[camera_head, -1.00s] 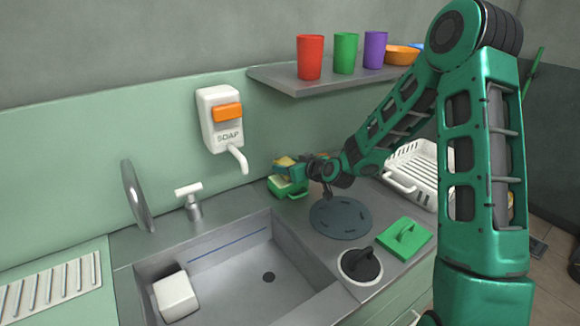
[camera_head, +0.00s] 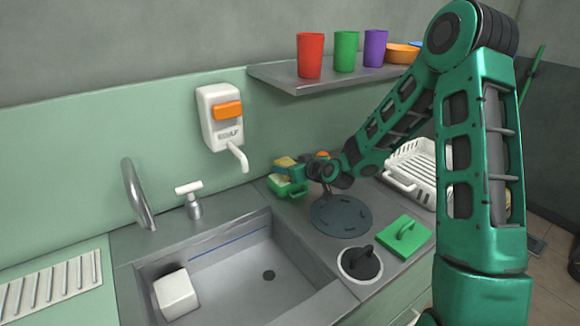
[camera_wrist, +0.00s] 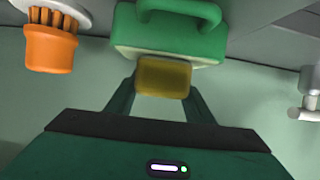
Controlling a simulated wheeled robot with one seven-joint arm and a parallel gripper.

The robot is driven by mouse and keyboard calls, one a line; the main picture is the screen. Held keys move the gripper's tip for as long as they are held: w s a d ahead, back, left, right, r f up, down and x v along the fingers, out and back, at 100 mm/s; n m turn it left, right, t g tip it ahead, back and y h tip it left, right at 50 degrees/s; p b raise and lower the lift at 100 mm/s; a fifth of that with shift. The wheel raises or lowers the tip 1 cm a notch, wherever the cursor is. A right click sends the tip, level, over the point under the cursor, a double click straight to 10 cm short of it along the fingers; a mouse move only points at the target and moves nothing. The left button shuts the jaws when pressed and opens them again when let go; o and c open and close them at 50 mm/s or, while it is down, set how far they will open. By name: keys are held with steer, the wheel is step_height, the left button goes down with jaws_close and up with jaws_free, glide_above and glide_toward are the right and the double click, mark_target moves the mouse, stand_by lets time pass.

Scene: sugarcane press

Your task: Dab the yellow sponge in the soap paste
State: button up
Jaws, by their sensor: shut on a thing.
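The yellow sponge (camera_wrist: 162,77) is between the two fingertips of my gripper (camera_wrist: 160,92) in the wrist view, and the gripper is shut on it. In the head view the sponge (camera_head: 285,161) shows at the tip of my gripper (camera_head: 288,170), close above a green tub (camera_head: 288,188) at the back of the counter. The tub (camera_wrist: 170,40) also shows in the wrist view, with a looped handle, directly behind the sponge. I cannot tell whether sponge and tub touch. No soap paste can be made out; the tub's inside is hidden.
An orange brush (camera_wrist: 50,48) is close beside the tub. The soap dispenser (camera_head: 221,118) hangs on the wall to the left. The sink (camera_head: 230,262) is at front left, a dark round mat (camera_head: 342,216) in front of my gripper, and a white dish rack (camera_head: 420,172) to the right.

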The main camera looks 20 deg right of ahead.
mark_target(288, 163)
stand_by(0.3)
steer(key=shift+r, duration=3.45)
steer(key=shift+d, duration=0.1)
